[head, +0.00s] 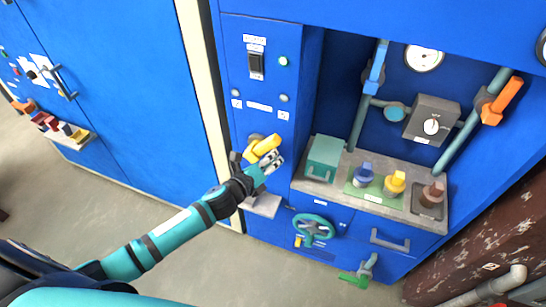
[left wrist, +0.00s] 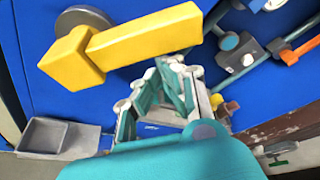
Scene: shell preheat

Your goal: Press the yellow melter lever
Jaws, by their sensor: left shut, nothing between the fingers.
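The yellow melter lever (head: 264,146) sticks out from a round grey hub on the blue panel, left of the open alcove. In the left wrist view the yellow lever (left wrist: 145,40) lies close to level, its free end tilted slightly up to the right. My left gripper (head: 275,160) is shut and empty, just below the lever's free end. In the left wrist view the fingertips (left wrist: 182,66) are just under the lever's bar; I cannot tell whether they touch it. My right gripper is not in view.
A teal box (head: 324,158) and several coloured knobbed pieces stand on the alcove's grey shelf (head: 322,186). A green handwheel (head: 312,229) is below. A grey tray (left wrist: 44,135) juts out under the lever. A black switch (head: 256,65) is above it.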

